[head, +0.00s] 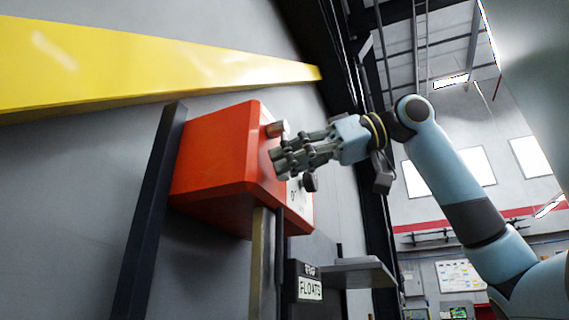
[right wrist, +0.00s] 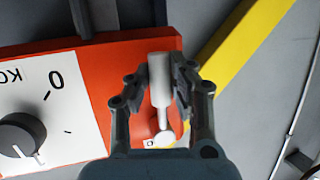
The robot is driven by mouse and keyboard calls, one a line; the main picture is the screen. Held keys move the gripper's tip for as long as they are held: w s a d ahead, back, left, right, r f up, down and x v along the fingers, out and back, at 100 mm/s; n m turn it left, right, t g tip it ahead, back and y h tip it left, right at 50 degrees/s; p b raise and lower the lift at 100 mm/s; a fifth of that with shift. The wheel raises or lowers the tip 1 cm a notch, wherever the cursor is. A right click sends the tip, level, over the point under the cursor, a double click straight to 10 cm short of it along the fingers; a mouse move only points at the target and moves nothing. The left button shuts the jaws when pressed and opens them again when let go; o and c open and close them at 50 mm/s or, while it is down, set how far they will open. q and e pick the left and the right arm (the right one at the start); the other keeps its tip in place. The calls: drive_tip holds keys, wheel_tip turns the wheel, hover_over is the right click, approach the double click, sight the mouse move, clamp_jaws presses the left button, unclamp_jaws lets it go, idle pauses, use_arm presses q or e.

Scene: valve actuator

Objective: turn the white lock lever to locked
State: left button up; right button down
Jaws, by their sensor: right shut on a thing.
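The white lock lever (right wrist: 160,74) is between the fingers of my right gripper (right wrist: 164,84) in the right wrist view, its narrow stem running down toward a rounded base on the orange box (right wrist: 122,60). My right gripper is shut on the lever. In the head view the right gripper (head: 284,158) is at the front face of the orange box (head: 215,155). The fingers hide the rest there. My left gripper is not in view.
A dark knob (right wrist: 20,138) sits on the box's white dial panel (right wrist: 72,85), close beside the gripper; the knob also shows in the head view (head: 310,182). A yellow beam (head: 150,65) runs above the box. A grey shelf (head: 350,272) juts out below right.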

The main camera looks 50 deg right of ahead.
drive_tip(key=c, duration=1.2)
unclamp_jaws()
drive_tip(key=shift+a, duration=0.1)
wheel_tip(320, 180, up, 10)
